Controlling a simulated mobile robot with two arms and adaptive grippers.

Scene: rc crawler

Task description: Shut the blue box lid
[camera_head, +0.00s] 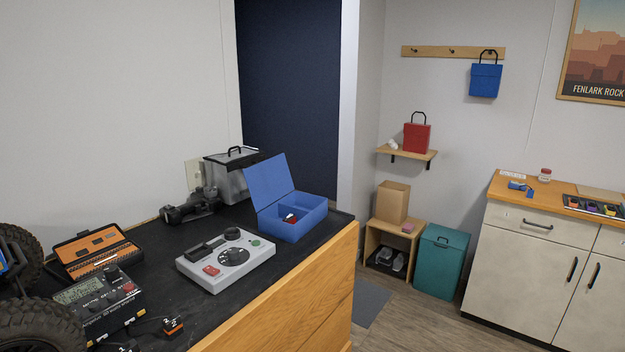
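The blue box (300,222) stands on the black top of the wooden bench, near its far right end. Its blue lid (268,182) is open, raised on the left side and tilted back a little past upright. Neither of my grippers shows in the head view.
A grey controller (226,258) sits just in front of the box. A grey bin (228,178) and a dark tool (190,207) stand behind it. An orange case (95,252), a charger (96,300) and large black tyres (40,325) fill the bench's left.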

